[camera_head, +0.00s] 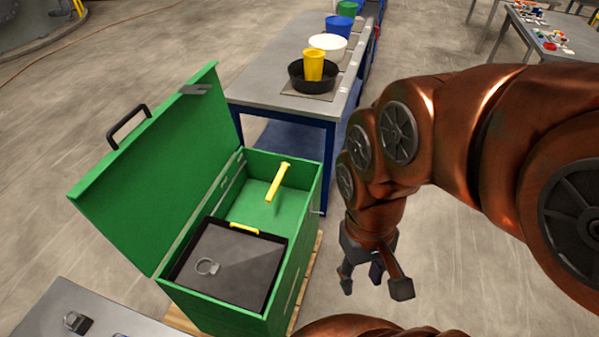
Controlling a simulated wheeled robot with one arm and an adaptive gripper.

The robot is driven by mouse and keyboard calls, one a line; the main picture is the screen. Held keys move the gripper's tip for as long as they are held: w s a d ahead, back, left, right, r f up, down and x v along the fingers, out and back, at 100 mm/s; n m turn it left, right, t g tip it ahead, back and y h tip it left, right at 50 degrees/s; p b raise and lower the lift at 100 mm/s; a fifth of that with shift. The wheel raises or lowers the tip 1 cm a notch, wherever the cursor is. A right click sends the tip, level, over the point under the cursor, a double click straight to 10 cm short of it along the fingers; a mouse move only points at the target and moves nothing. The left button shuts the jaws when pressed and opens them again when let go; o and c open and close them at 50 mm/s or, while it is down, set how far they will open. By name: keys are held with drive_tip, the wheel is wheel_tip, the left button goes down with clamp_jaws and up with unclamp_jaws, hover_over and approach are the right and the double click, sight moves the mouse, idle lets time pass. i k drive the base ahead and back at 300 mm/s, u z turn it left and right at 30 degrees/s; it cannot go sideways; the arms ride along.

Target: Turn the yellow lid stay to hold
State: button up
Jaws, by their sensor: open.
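The yellow lid stay (277,184) is a short bar at the right inner side of the green box (314,190). It stands tilted, its upper end near the box's back right rim. The green lid (150,170) is raised and leans open to the left, with a black handle (128,124) on its edge. The stay and the lid are apart in this view. My gripper (375,285) is open and empty, pointing down to the right of the box, apart from the stay. Whether the stay is locked cannot be told.
Inside the box lies a dark panel (235,262) with a ring and a yellow strip (244,229). A grey table (262,85) with a black pan (300,83) and yellow cup (314,64) stands behind. A grey surface (50,318) is at lower left. Floor right of the box is clear.

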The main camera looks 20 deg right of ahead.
sight(271, 192)
drive_tip(key=z, duration=0.5)
drive_tip(key=k, duration=0.65)
drive_tip(key=z, duration=0.8)
drive_tip(key=i, duration=0.75)
drive_tip(key=u, duration=0.65)
drive_tip(key=i, duration=0.95)
drive_tip(key=u, duration=1)
